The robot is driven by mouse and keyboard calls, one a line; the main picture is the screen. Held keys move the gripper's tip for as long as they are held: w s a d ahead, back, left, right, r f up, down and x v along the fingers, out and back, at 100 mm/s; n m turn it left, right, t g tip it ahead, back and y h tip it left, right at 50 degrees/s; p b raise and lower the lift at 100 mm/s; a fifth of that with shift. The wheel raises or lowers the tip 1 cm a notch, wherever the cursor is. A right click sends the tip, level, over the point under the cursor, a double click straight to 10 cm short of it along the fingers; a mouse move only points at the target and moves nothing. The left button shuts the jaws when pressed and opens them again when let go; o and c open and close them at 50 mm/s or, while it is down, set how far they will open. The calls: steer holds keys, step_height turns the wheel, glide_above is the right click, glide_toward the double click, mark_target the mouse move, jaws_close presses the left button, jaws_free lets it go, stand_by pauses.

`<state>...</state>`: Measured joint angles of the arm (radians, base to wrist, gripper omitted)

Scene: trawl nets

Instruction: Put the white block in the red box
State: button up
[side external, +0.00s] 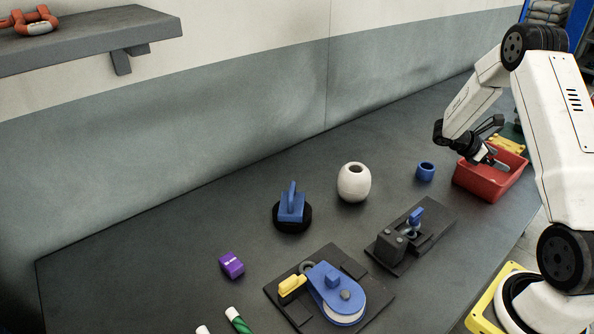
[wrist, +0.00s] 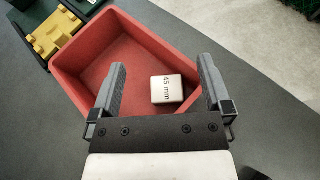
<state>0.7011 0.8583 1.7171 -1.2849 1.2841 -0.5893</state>
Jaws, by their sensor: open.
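The white block (wrist: 167,89), marked "45 mm", lies on the floor of the red box (wrist: 81,77) in the wrist view. It is toward the right side of the box, near my right finger. My gripper (wrist: 160,85) is open, and its fingers are apart on either side above the box. In the side view my gripper (side external: 497,160) is over the red box (side external: 484,187) at the right of the table. The block cannot be made out in the side view.
A blue ring (side external: 425,171) and a white round float (side external: 354,182) stand left of the box. Fixtures with blue parts (side external: 335,292) and a purple block (side external: 231,264) lie farther left. A yellow piece (wrist: 61,31) sits beside the box. The table's back left is clear.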

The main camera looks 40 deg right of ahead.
steer(key=v, duration=1)
stand_by(0.3)
steer(key=a+m+t+y, duration=0.2)
steer(key=a+t+y, duration=0.1)
steer(key=a, duration=0.8)
steer(key=s+a+m+t+y, duration=0.1)
steer(key=a+m+t+y, duration=0.2)
steer(key=a, duration=0.9)
steer(key=s+a+f+m+t+y, duration=0.1)
steer(key=a+m+t+y, duration=0.2)
steer(key=a, duration=0.8)
steer(key=shift+a+t, duration=0.2)
steer(key=shift+t, duration=1.1)
steer(key=shift+s+a+m, duration=0.25)
steer(key=shift+a+m, duration=0.2)
steer(key=shift+m, duration=0.05)
